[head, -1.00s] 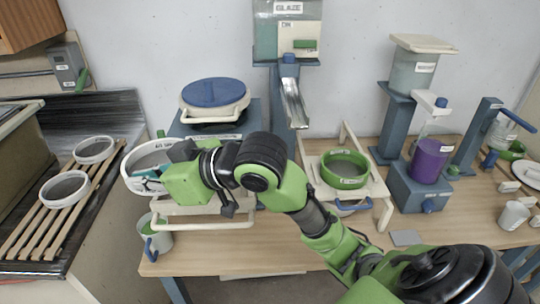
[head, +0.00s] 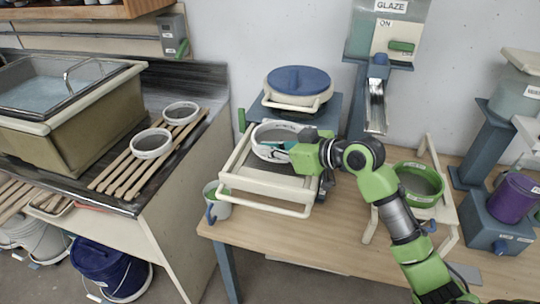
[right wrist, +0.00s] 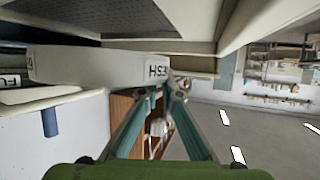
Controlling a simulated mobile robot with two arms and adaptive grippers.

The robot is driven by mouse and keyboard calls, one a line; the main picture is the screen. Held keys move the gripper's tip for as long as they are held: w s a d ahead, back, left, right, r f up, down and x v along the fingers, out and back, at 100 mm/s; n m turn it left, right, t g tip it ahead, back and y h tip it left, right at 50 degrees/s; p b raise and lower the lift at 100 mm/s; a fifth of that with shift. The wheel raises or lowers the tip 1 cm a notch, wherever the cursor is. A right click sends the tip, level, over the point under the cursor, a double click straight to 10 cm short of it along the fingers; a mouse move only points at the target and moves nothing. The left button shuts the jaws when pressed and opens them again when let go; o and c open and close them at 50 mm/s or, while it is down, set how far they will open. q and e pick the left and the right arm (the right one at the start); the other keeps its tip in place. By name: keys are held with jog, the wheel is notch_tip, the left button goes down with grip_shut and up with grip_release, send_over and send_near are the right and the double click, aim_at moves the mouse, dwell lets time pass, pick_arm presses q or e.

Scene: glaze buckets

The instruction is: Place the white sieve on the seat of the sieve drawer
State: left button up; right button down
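The white sieve (head: 263,153) is a round ring with a grey mesh. In the head view it is over the rear part of the cream sieve drawer (head: 262,180), which is pulled out below the blue-lidded bucket. My right gripper (head: 291,147) is at the sieve's right side, its teal fingers closed at the rim. In the right wrist view the fingers (right wrist: 165,92) meet at the lettered white wall of the sieve (right wrist: 100,66). The seat is partly hidden by the sieve, and I cannot tell whether they touch. My left gripper is not in view.
The blue-lidded bucket (head: 298,88) stands behind the drawer. A pitcher (head: 218,205) is at its front left. A green sieve (head: 419,185) sits on a frame at right. Two more white sieves (head: 152,143) (head: 181,112) lie on the wooden rack (head: 128,178) at left.

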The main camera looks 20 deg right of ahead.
aim_at(276, 159)
jog(key=shift+w+d+f, duration=0.1)
jog(key=shift+w+f, duration=0.1)
jog(key=shift+f, duration=0.05)
jog(key=f, duration=0.1)
jog(key=f+p, duration=0.1)
jog(key=f, duration=0.1)
jog(key=shift+w+d+p, duration=0.2)
jog(key=shift+d+p, duration=0.05)
jog(key=shift+p, duration=0.05)
jog(key=shift+f, duration=0.35)
jog(key=shift+f, duration=0.2)
jog(key=c, duration=2.3)
grip_release()
jog(key=shift+r, duration=0.1)
